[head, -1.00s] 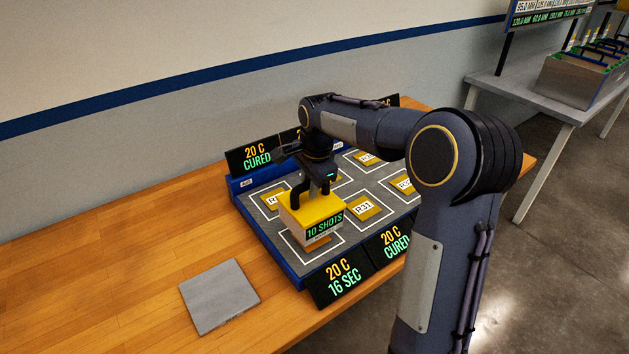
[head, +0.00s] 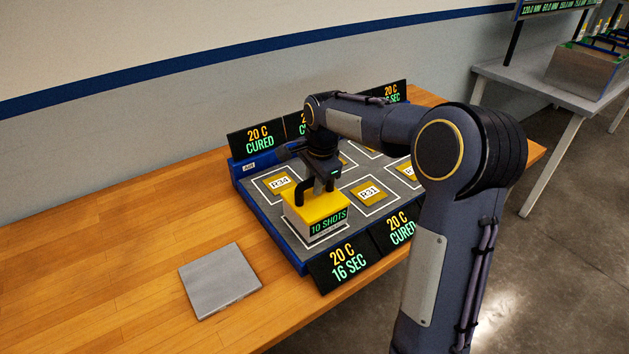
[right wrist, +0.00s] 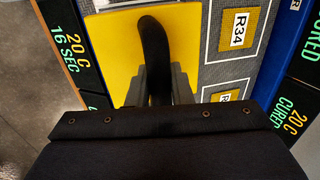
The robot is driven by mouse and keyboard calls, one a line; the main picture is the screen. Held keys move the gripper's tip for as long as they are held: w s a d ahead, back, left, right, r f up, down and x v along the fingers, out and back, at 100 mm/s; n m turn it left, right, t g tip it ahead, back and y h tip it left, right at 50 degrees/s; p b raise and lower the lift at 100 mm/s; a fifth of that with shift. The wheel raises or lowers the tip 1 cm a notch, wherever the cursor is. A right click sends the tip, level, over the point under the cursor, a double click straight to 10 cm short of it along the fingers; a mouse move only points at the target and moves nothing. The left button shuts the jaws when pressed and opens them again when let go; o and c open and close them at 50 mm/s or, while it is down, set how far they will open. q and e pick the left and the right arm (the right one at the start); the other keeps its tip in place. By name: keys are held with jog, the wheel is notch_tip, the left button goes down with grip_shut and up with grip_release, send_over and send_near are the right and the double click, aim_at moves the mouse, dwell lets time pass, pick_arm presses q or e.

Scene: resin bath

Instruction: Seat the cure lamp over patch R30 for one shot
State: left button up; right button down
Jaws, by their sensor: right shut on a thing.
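The cure lamp (head: 313,207) is a box with a yellow top, a black handle and a green "10 SHOTS" readout. It stands at the front left cell of the grey bed (head: 264,215), its base close inside the white outline. The patch under it is hidden, so I cannot read its label. My right gripper (head: 320,188) is shut on the lamp's handle from above. In the right wrist view the fingers (right wrist: 158,88) close around the black handle (right wrist: 154,42) over the yellow top. I cannot tell whether the base fully touches the bed. My left gripper is out of view.
Patch R34 (head: 280,186) and patch R31 (head: 368,193) lie in neighbouring cells. The front sign (head: 345,262) reads 20 C, 16 SEC; the one beside it (head: 398,229) reads CURED. A grey plate (head: 220,281) lies on the wooden bench, with free wood around it.

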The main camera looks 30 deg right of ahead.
jog(key=shift+f+b, duration=0.4)
jog(key=shift+f, duration=0.15)
jog(key=shift+s+f, duration=0.15)
jog(key=shift+f, duration=0.2)
dwell(3.3)
jog(key=shift+r, duration=0.15)
